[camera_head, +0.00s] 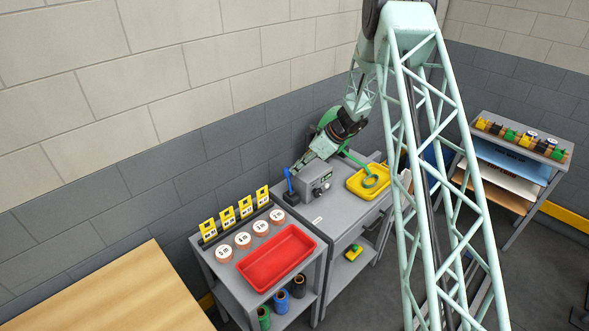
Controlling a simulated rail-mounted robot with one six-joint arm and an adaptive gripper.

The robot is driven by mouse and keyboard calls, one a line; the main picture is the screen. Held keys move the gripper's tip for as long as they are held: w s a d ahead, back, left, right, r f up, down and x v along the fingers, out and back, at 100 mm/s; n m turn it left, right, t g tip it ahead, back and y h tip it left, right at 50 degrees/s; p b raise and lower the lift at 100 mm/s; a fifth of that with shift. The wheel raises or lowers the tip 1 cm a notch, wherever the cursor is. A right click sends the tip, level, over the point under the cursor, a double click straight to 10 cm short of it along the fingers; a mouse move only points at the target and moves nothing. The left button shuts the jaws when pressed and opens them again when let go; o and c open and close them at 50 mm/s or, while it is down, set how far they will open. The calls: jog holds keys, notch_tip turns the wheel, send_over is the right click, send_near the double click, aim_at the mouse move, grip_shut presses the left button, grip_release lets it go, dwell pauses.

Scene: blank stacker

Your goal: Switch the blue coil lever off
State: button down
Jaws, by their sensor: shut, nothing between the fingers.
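The blue lever (288,180) stands upright on a small dark base at the left of the grey control box (316,183), on the grey cabinet. My gripper (299,171) is shut and empty. It points down and to the left, close to the lever's right side and above the back of the grey box. I cannot tell whether its tips touch the lever. The lever's lower end is small in this view, and its exact tilt is hard to judge.
A yellow tray (356,184) with a green ring sits right of the box. A cart at left holds a red tray (267,272), round labelled coils (242,239) and yellow tags (227,219). A shelf unit (559,176) stands at far right. The wall is close behind.

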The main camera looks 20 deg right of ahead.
jog(key=shift+w+a, duration=0.3)
jog(key=shift+w, duration=0.4)
jog(key=shift+w+a, duration=0.3)
jog(key=shift+w, duration=0.35)
jog(key=d, duration=0.1)
jog(key=s+d+r, duration=0.2)
jog(key=shift+s+d, duration=0.15)
jog(key=shift+d, duration=0.1)
jog(key=w+r+v, duration=0.1)
jog(key=v, duration=0.8)
jog(key=shift+w+a, duration=0.2)
jog(key=shift+a, duration=0.1)
jog(key=shift+f, duration=0.1)
